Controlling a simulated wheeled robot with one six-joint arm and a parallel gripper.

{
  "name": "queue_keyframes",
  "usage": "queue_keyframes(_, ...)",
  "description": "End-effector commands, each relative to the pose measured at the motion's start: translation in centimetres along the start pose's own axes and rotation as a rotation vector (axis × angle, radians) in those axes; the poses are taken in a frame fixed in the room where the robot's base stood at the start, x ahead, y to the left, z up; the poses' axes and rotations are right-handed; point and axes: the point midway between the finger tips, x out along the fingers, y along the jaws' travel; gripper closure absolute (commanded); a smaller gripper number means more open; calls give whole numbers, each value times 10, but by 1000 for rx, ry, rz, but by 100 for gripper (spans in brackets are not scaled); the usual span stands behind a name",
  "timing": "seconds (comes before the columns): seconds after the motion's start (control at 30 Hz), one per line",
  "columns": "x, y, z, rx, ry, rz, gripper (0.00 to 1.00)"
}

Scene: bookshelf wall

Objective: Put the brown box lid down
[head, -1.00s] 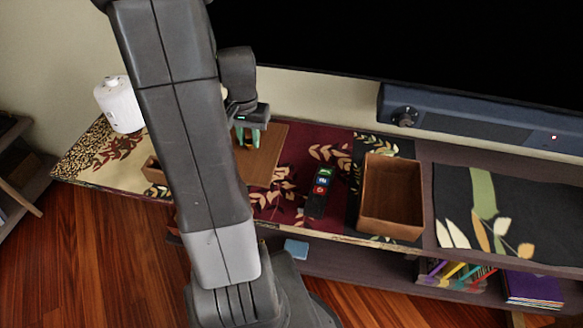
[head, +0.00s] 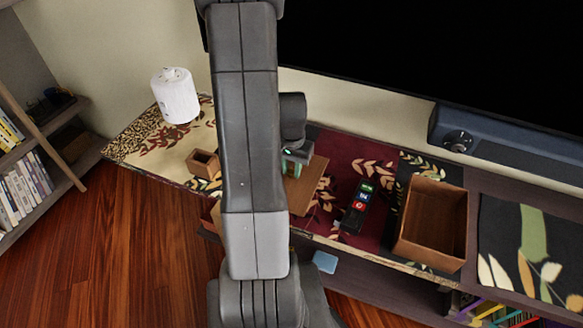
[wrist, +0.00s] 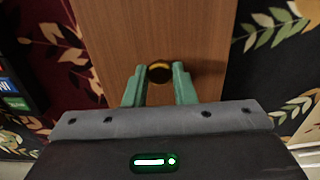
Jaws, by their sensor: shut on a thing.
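The brown box lid is a flat wooden board (head: 312,182) with a round gold knob (wrist: 160,72). My gripper (head: 297,160) is shut on the knob, one green finger on each side of it in the wrist view (wrist: 159,85). The lid shows over the dark red patterned part of the shelf top, and my arm hides its left part in the head view. I cannot tell whether it touches the surface. An open, empty brown box (head: 424,252) stands to the right, apart from the lid.
A small brown open box (head: 203,164) and a white canister (head: 175,97) stand to the left. A TV (head: 430,50) and a dark blue soundbar (head: 500,150) are behind.

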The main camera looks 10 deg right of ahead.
Motion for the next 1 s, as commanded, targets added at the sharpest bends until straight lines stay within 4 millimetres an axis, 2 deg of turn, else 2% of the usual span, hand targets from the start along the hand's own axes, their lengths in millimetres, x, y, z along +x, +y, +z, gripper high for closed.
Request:
queue_keyframes(0.17,3,0,0,0,0,0,100)
queue_keyframes(0.2,4,0,0,0,0,0,74)
queue_keyframes(0.3,3,0,0,0,0,0,55)
queue_keyframes(0.57,2,0,0,0,0,0,55)
queue_keyframes(0.73,-7,0,0,0,2,-1,55)
queue_keyframes(0.87,-28,0,-1,0,3,-1,55)
queue_keyframes(1.0,-58,-1,-1,0,5,-3,55)
